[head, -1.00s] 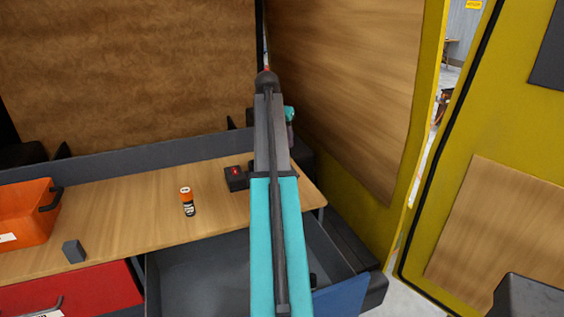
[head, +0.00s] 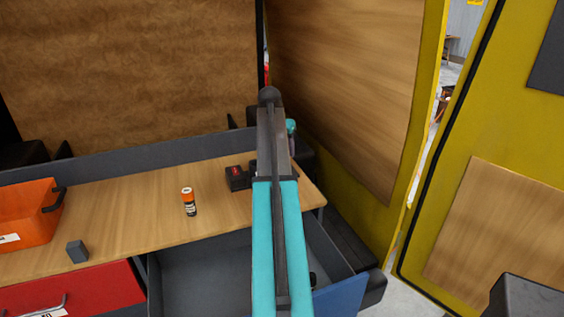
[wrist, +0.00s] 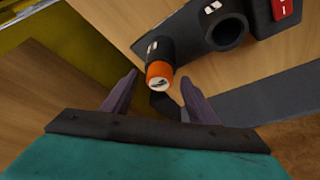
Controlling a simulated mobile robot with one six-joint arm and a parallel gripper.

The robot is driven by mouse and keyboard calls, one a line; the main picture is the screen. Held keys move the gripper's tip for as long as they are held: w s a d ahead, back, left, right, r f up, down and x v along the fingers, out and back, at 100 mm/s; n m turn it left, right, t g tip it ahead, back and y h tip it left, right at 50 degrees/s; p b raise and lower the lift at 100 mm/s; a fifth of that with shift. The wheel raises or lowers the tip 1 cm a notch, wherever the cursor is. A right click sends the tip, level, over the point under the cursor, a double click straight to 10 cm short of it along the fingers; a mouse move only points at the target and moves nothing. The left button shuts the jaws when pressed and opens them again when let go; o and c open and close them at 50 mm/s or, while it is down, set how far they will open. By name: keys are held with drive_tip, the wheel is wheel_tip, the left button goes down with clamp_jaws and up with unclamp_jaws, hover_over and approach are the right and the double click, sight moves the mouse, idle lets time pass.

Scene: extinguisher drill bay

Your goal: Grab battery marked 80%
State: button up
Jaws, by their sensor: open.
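My gripper (wrist: 159,78) is open in the wrist view, its two purple fingers apart. A battery with an orange end (wrist: 158,71) shows between and just beyond the fingertips, at a black device (wrist: 252,28) with a round opening and a red switch. The mark on its end is too small to read, and I cannot tell whether the fingers touch it. The black device (head: 237,178) shows partly beside my arm.
An orange bin (head: 28,222) and a small grey block (head: 77,251) are on the table's left. A grey drawer (head: 200,280) stands open below the table's front edge. A low grey wall (head: 120,162) runs along the back.

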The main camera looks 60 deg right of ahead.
clamp_jaws()
drive_tip(key=shift+r, duration=0.15)
idle(0.4)
wheel_tip(320, 180, up, 10)
drive_tip(key=b, duration=0.2)
idle(0.5)
idle(0.4)
